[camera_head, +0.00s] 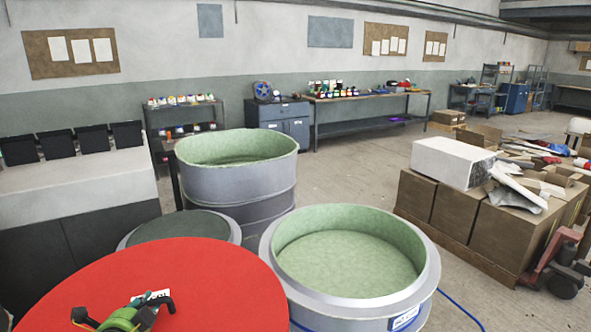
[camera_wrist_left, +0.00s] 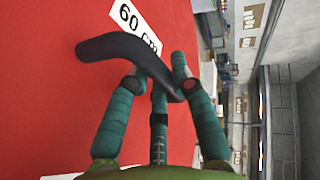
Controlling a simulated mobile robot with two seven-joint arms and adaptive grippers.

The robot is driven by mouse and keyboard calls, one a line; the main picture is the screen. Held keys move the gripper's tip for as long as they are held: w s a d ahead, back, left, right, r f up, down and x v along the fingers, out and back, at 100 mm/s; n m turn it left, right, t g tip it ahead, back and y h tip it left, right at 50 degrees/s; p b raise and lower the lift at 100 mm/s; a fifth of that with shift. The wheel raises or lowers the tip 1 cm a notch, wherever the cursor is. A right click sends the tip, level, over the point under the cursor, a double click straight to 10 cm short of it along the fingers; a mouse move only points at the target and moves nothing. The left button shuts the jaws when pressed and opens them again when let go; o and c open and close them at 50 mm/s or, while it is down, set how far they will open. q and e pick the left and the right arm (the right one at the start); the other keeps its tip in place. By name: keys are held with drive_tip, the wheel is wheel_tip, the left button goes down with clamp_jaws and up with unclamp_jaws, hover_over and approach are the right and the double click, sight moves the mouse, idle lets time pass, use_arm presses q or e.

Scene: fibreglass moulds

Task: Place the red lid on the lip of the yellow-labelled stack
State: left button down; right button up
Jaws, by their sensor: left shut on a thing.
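The red lid (camera_head: 150,270) is a large disc at the lower left of the head view, partly cut off by the frame. It also fills the left of the wrist view (camera_wrist_left: 40,90), with a white "60 cm" label (camera_wrist_left: 130,22). My left gripper (camera_head: 148,308) is shut on the lid's black curved handle (camera_wrist_left: 108,46). A tall grey ribbed stack with a pale green inside (camera_head: 240,187) stands behind the lid. A wider, lower grey mould (camera_head: 420,265) stands to its right; its visible label (camera_head: 404,318) looks blue and white. No yellow label shows. My right gripper is out of view.
A grey round mould with a dark green top (camera_head: 180,227) is partly hidden behind the lid. A white-topped bench (camera_head: 75,190) stands at the left. Brown boxes on a pallet (camera_head: 480,222) stand at the right. Open floor (camera_head: 350,170) lies behind the moulds.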

use_arm(q)
drive_tip(key=s+d+m+h, duration=0.2)
drive_tip(key=s+d+r+m+h, duration=0.1)
drive_tip(key=s+d+m+h, duration=0.1)
drive_tip(key=s+d+h, duration=0.1)
drive_tip(key=s+d+m+g+h, duration=0.1)
drive_tip(key=s+d+m+h, duration=0.1)
drive_tip(key=d+h, duration=0.1)
drive_tip(key=shift+s+r+m, duration=0.15)
drive_tip(key=shift+s+m, duration=0.1)
drive_tip(key=shift+m, duration=0.05)
drive_tip(key=s+d+r+m+g+h, duration=0.1)
drive_tip(key=s+d+m, duration=0.1)
drive_tip(key=s, duration=0.1)
drive_tip(key=s+d+r+m+g+h, duration=0.1)
drive_tip(key=s+d+g+h, duration=0.1)
drive_tip(key=s+d, duration=0.1)
drive_tip(key=s+d+r+m+g+h, duration=0.1)
drive_tip(key=s+d+m+h, duration=0.1)
drive_tip(key=s+d, duration=0.1)
drive_tip(key=shift+s+d+r+m+g+b, duration=0.15)
drive_tip(key=shift+r+m+g+b, duration=0.1)
drive_tip(key=shift+m+g+b, duration=0.1)
drive_tip(key=shift+a, duration=0.2)
